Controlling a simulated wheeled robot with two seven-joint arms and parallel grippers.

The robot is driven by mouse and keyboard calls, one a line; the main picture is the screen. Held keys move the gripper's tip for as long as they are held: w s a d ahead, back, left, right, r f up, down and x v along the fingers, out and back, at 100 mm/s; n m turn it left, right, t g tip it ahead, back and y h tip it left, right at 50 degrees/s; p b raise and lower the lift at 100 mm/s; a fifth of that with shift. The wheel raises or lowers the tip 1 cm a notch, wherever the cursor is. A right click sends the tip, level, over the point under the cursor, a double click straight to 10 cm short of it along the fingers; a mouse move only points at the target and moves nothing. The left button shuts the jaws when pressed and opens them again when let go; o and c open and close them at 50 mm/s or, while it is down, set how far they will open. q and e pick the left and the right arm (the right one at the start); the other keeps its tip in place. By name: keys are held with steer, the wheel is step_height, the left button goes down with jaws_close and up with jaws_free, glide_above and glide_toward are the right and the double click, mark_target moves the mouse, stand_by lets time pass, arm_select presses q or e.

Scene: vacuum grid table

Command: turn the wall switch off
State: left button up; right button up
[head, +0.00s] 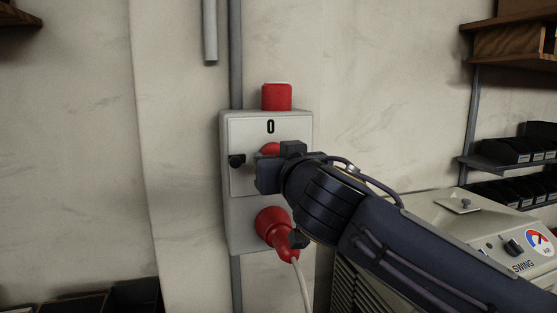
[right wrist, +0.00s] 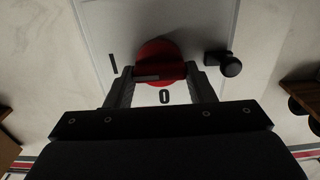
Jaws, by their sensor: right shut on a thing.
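The wall switch is a grey box (head: 240,206) on the wall in the head view, with a "0" at the top of its front plate. Its red rotary knob (head: 271,148) is mostly hidden there behind my right gripper (head: 268,168). In the right wrist view the red knob (right wrist: 160,52) sits between the two fingers of my right gripper (right wrist: 161,73), which is shut on it. A pale line on the knob points left, towards the "I" mark. The "0" mark is below the knob in that view. My left gripper is not in view.
A black peg (head: 237,161) sticks out of the plate, close beside the gripper; it also shows in the right wrist view (right wrist: 230,65). A red plug (head: 272,224) with a pale cable is below. A beige machine (head: 440,218) and shelves stand at the right.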

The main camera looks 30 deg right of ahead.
steer(key=n, duration=0.6)
steer(key=n+b, duration=0.1)
steer(key=n, duration=0.4)
steer(key=n+b, duration=0.1)
steer(key=n, duration=0.5)
steer(key=shift+a+f+n, duration=0.2)
steer(key=shift+f+n, duration=0.05)
steer(key=shift+n, duration=0.05)
stand_by(0.6)
steer(key=o, duration=1)
steer(key=shift+b+v, duration=1.1)
steer(key=shift+v, duration=2.75)
